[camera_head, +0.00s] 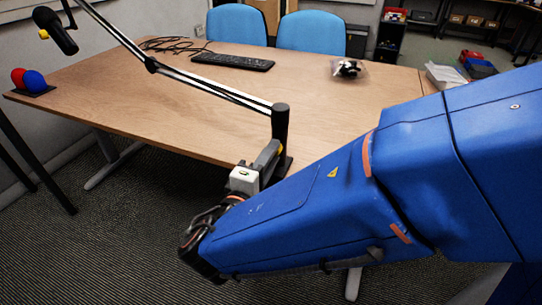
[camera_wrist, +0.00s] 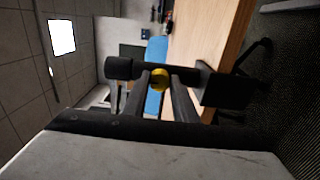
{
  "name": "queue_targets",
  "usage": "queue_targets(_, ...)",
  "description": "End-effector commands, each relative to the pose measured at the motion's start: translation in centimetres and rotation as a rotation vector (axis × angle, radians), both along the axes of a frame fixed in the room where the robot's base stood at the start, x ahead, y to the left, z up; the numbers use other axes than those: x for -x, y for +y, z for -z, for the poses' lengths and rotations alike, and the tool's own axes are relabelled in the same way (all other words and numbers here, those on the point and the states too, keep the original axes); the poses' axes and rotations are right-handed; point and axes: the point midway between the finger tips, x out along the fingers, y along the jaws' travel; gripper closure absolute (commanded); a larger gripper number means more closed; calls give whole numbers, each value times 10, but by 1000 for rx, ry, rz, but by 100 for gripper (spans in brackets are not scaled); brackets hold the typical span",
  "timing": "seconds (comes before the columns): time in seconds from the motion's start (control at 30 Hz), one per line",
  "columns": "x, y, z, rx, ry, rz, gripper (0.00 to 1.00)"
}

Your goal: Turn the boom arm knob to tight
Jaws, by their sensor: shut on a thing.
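The boom arm (camera_head: 210,88) runs from the dark upright post (camera_head: 281,125) at the table's near edge up to the left, with a dark microphone (camera_head: 55,32) at its end. The yellow knob (camera_wrist: 159,79) is on the post, which lies sideways in the wrist view (camera_wrist: 120,68). My gripper (camera_head: 268,157) reaches the lower post from the front. In the wrist view its two dark fingers (camera_wrist: 158,88) are shut on the knob, one on each side. The knob is hidden in the head view, and I cannot tell its turn position.
The wooden table (camera_head: 200,110) holds a keyboard (camera_head: 232,62), a loose black cable (camera_head: 170,45), a clear bag with dark items (camera_head: 348,69), and a red ball and a blue ball (camera_head: 34,81) on a stand. Two blue chairs (camera_head: 311,33) stand behind. The middle tabletop is clear.

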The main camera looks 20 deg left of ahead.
Motion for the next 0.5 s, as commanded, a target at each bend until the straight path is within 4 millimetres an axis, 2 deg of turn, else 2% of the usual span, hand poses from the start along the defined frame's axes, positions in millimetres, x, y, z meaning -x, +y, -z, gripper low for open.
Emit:
queue_targets(0.3,0,-1,2,2,2,1,97)
queue_targets(0.33,0,-1,2,2,2,1,70)
queue_targets(0.37,0,-1,2,2,2,1,63)
queue_targets(0.4,0,-1,1,2,2,1,56)
queue_targets(0.5,0,0,1,1,2,0,56)
